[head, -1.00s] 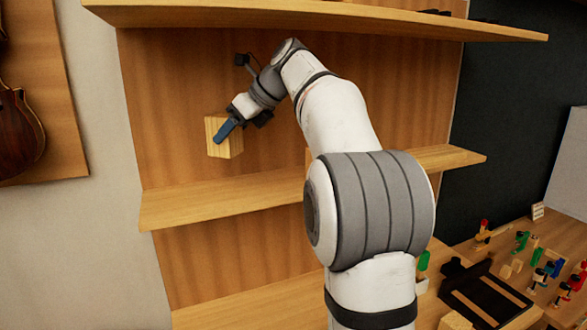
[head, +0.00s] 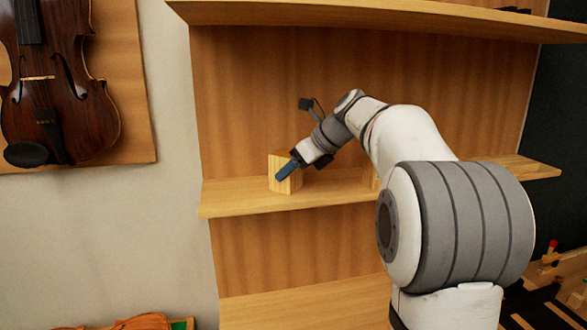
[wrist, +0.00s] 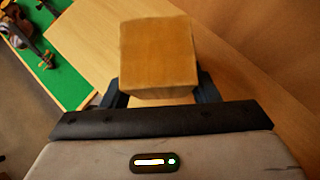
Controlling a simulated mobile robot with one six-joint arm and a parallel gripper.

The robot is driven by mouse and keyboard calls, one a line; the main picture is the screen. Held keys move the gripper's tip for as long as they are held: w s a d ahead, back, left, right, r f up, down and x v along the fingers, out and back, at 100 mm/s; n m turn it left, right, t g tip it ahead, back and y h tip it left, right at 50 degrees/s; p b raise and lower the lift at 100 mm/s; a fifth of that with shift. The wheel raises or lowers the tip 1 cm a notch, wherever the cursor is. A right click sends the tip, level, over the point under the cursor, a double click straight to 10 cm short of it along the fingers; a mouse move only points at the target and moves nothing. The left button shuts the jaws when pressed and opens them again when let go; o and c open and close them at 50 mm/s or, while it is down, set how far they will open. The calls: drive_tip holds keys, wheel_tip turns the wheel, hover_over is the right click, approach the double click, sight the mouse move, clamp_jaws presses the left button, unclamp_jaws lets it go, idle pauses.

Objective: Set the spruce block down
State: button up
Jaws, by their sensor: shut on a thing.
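The spruce block (head: 280,176) is a pale wooden block, upright at the left part of the middle shelf (head: 240,199). My gripper (head: 287,171) is shut on it, with a blue finger across its near side. In the head view its bottom appears at the shelf surface; I cannot tell whether it touches or hovers just above. In the wrist view the block (wrist: 158,58) sits between the two dark fingers (wrist: 160,88), its top face toward the camera, over the shelf board (wrist: 85,35).
The upper shelf (head: 360,17) overhangs the arm. A violin (head: 55,90) hangs on a panel at the left. The shelf's left end is close to the block.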

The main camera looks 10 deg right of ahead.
drive_tip(key=o, duration=1.1)
drive_tip(key=shift+c, duration=0.2)
drive_tip(key=v, duration=1.2)
drive_tip(key=s+a+f+n+g+h, duration=0.1)
drive_tip(key=s+a+f+n+h, duration=0.2)
drive_tip(key=s+f+n, duration=1)
drive_tip(key=s+a+f+n+g+h, duration=0.2)
drive_tip(key=s+a+f+n+h, duration=0.1)
drive_tip(key=s+f+n, duration=1.1)
drive_tip(key=shift+s+a+f, duration=0.4)
drive_tip(key=shift+f, duration=0.55)
